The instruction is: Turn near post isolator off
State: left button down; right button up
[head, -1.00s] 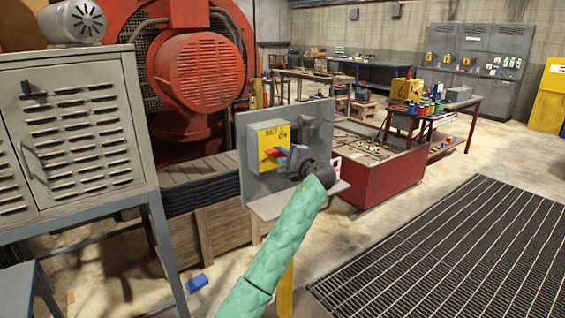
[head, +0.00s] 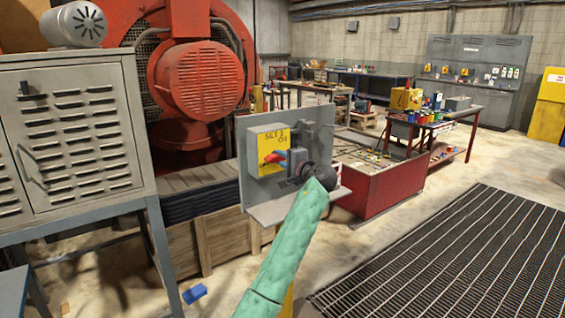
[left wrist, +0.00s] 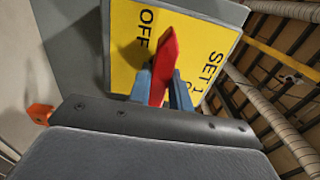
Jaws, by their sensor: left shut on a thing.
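The near post isolator (head: 266,142) is a grey box with a yellow face, fixed to a grey upright panel (head: 247,196). Its red handle (head: 272,157) sticks out from the face. My left gripper (head: 279,162) reaches it from the lower right at the end of my green-sleeved arm. In the left wrist view, its two blue fingers (left wrist: 161,88) are shut on the red handle (left wrist: 164,62), one on each side. The yellow face (left wrist: 190,45) reads OFF and SET 1 there; other lettering is partly hidden. My right gripper is not in view.
A grey louvred cabinet (head: 75,130) stands close on the left. A wooden crate (head: 215,238) and a large red machine (head: 200,75) are behind the panel. A red bin (head: 385,188) stands to its right. A floor grating (head: 460,250) lies at the right.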

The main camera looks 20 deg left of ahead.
pick_arm(q)
jog(key=shift+f, duration=0.1)
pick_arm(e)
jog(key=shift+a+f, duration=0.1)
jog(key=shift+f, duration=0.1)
pick_arm(q)
jog(key=c, duration=1.3)
grip_release()
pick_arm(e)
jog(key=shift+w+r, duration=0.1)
pick_arm(q)
jog(key=b+v, duration=0.2)
jog(key=v, duration=0.5)
jog(key=shift+s+d, duration=0.25)
jog(key=shift+d, duration=0.05)
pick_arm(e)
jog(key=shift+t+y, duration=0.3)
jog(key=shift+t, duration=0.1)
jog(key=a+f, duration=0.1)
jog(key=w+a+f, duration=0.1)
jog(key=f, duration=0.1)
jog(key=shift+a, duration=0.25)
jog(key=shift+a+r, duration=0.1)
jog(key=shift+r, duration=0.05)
pick_arm(q)
jog(key=shift+n, duration=0.3)
